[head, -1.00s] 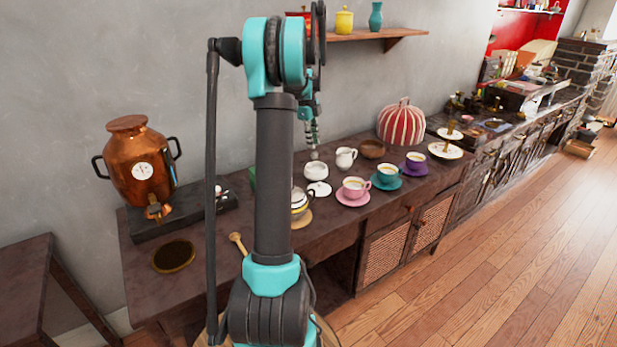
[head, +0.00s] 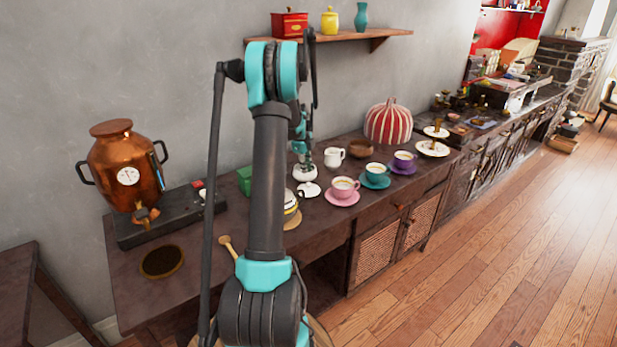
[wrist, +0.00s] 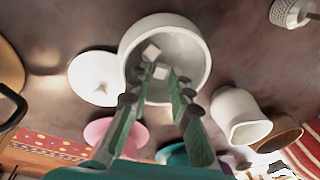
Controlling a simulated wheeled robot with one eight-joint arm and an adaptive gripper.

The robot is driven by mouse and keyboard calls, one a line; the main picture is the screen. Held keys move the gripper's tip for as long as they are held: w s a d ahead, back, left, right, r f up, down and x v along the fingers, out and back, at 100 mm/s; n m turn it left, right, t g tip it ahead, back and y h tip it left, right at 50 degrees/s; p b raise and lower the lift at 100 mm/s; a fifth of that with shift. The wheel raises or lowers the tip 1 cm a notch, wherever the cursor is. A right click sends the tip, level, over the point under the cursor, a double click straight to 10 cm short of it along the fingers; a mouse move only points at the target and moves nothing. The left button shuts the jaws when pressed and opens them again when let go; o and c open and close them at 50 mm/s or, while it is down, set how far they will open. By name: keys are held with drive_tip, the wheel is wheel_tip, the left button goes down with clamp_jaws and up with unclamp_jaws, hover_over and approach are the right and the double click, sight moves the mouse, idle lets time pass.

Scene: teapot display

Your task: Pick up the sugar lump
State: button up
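The sugar bowl (head: 305,175) is white and round and stands open on the dark counter. In the wrist view, the bowl (wrist: 196,52) holds white sugar lumps. One sugar lump (wrist: 151,52) lies toward the bowl's far left side; another lump (wrist: 160,72) shows between my fingertips. My gripper (wrist: 161,73) is open, with a gap between its two green-grey fingers, and its tips reach over or into the bowl. I cannot tell whether either finger touches a lump. In the head view my gripper (head: 303,159) is small and points down at the bowl.
A white lid (head: 309,189) lies in front of the bowl. A cream jug (head: 334,157), wooden bowl (head: 360,149) and pink cup (head: 343,188) stand close on the right. A lidded pot (head: 291,205) is partly hidden by my arm. A copper urn (head: 125,170) stands left.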

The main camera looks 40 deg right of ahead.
drive_tip(key=shift+d+f, duration=0.1)
drive_tip(key=shift+f, duration=0.3)
drive_tip(key=c, duration=0.3)
drive_tip(key=shift+r, duration=0.15)
drive_tip(key=shift+c, duration=0.2)
wheel_tip(320, 180, up, 20)
idle(0.3)
